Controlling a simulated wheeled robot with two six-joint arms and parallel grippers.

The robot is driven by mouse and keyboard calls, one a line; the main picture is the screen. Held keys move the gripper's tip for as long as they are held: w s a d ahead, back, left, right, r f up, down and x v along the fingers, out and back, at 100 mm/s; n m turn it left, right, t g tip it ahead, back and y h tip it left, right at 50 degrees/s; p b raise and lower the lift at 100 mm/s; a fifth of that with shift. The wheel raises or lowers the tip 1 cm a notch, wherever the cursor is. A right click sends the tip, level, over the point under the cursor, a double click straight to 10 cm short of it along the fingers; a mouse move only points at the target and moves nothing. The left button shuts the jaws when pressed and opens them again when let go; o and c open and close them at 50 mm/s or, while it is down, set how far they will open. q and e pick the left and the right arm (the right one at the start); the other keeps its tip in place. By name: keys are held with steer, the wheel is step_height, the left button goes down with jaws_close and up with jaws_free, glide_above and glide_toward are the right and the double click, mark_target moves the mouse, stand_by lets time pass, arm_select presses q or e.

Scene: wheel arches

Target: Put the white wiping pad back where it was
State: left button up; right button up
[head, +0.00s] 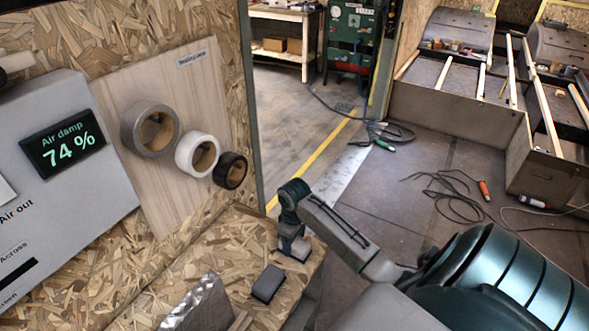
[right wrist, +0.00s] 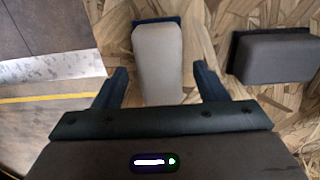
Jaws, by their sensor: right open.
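The white wiping pad (right wrist: 158,60) is pale with a dark blue edge at its far end. It lies on the chipboard ledge near the ledge's right edge. My right gripper (right wrist: 161,88) is open above the ledge. Its two fingers are on either side of the pad's near part, with gaps visible on both sides. In the head view my right gripper (head: 292,236) covers most of the pad, and a pale bit of it (head: 300,250) shows by the fingers. My left gripper is not in view.
A dark grey block (head: 268,284) lies on the chipboard ledge (head: 225,258) close by; it also shows in the right wrist view (right wrist: 272,57). Tape rolls (head: 150,129) hang on a wooden board (head: 165,90). A crumpled silvery piece (head: 202,305) is at the front. Beyond the ledge is floor.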

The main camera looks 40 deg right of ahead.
mark_target(295, 243)
step_height(295, 243, up, 8)
steer(key=shift+w+d+f+b, duration=0.1)
steer(key=shift+f+b, duration=0.15)
steer(key=shift+b, duration=0.6)
step_height(295, 243, up, 4)
steer(key=shift+f+p, duration=0.15)
steer(key=shift+p, duration=1.1)
steer(key=shift+f, duration=0.1)
